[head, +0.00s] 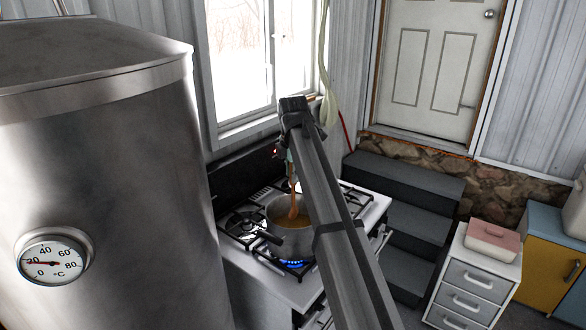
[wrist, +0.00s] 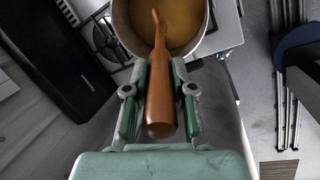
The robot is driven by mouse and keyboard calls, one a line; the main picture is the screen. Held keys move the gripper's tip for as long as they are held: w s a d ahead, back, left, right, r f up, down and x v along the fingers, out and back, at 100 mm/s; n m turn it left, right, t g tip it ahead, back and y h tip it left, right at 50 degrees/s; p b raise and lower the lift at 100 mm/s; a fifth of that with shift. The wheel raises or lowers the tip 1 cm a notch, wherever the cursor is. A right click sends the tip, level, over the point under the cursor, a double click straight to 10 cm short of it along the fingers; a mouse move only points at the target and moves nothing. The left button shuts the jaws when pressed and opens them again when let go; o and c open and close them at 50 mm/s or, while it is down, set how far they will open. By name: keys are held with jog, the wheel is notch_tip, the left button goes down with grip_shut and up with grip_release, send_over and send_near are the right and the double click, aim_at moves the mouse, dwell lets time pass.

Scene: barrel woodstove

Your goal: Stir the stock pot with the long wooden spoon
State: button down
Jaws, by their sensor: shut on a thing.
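The steel stock pot (head: 290,242) stands on the stove with brown liquid in it. Its rim and the brown stock (wrist: 185,22) show at the top of the wrist view. The long wooden spoon (head: 293,206) hangs nearly upright over the pot, its lower end at the stock; I cannot tell how deep it reaches. My gripper (wrist: 160,78) is shut on the spoon's thick handle (wrist: 159,106), with a finger on each side. In the head view my gripper is above the pot and mostly hidden behind my arm.
The stove (head: 258,276) has a blue flame (head: 293,263) under the pot and black grates around it. A big metal barrel (head: 120,170) fills the left. Dark steps (head: 405,180) and a white drawer unit (head: 472,275) stand at right. A window (head: 255,60) is behind.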

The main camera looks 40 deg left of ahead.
aim_at(293, 201)
jog(key=shift+f+b, duration=1.45)
jog(key=shift+f, duration=3.95)
